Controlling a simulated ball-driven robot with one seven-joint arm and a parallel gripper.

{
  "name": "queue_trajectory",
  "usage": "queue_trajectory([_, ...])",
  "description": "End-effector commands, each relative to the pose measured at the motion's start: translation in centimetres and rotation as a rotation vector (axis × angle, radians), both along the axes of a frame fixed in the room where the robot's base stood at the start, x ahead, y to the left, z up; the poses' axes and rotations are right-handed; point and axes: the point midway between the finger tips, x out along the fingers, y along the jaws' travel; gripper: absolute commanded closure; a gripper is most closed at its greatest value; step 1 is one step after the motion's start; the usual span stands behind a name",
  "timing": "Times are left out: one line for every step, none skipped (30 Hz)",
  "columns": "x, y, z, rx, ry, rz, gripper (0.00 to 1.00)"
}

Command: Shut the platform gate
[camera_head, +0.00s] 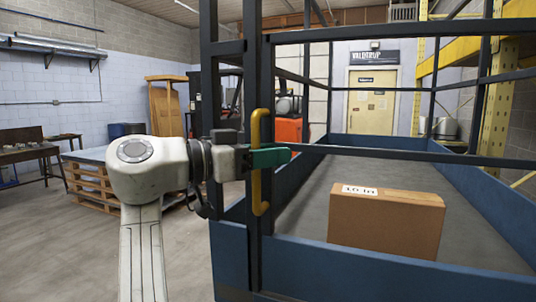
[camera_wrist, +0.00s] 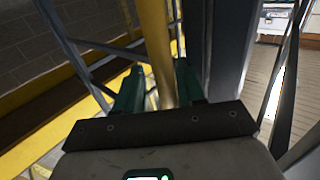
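The platform gate (camera_head: 400,155) is a dark bar frame across the near side of the blue-walled platform. A yellow upright handle (camera_head: 257,190) is fixed to the dark post at its left end; it also shows in the wrist view (camera_wrist: 156,40). My gripper (camera_head: 272,158) reaches the handle from the left at mid height. In the wrist view its green fingers (camera_wrist: 158,85) stand either side of the handle, with a small gap at the left finger, so it looks open around it. I cannot tell whether the gate is fully shut or ajar.
A cardboard box (camera_head: 387,222) stands on the platform floor. A wooden pallet stack (camera_head: 90,183) is behind my arm at left, with a workbench (camera_head: 28,155) beyond. A yellow rack (camera_head: 497,95) stands at right. Floor at lower left is clear.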

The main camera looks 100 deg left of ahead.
Motion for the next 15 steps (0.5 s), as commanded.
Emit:
queue_trajectory([-0.2, -0.1, -0.2, -0.003, 0.001, 0.003, 0.58])
queue_trajectory([-0.5, -0.2, -0.2, -0.003, 0.001, 0.004, 0.58])
queue_trajectory([-0.9, -0.5, -0.2, -0.002, 0.0, 0.006, 0.58])
queue_trajectory([-1.3, -0.7, -0.3, -0.002, 0.0, 0.006, 0.58])
queue_trajectory([-1.8, -1.0, -0.3, -0.001, 0.0, 0.007, 0.58])
queue_trajectory([-2.5, -1.4, -0.3, 0.0, 0.0, 0.008, 0.58])
queue_trajectory([-3.0, -1.8, -0.3, 0.001, -0.001, 0.009, 0.58])
queue_trajectory([-3.5, -2.1, -0.3, 0.0, -0.001, 0.007, 0.58])
queue_trajectory([-4.1, -2.6, -0.2, 0.002, -0.001, 0.007, 0.58])
queue_trajectory([-4.6, -3.0, -0.3, 0.001, 0.0, 0.006, 0.58])
queue_trajectory([-5.1, -3.3, -0.3, 0.001, 0.0, 0.006, 0.58])
queue_trajectory([-5.7, -3.8, -0.2, 0.001, -0.001, 0.006, 0.58])
queue_trajectory([-6.1, -4.1, -0.2, 0.001, -0.001, 0.005, 0.58])
queue_trajectory([-6.5, -4.4, -0.2, 0.001, -0.001, 0.005, 0.58])
queue_trajectory([-7.0, -4.8, -0.2, 0.001, 0.0, 0.004, 0.58])
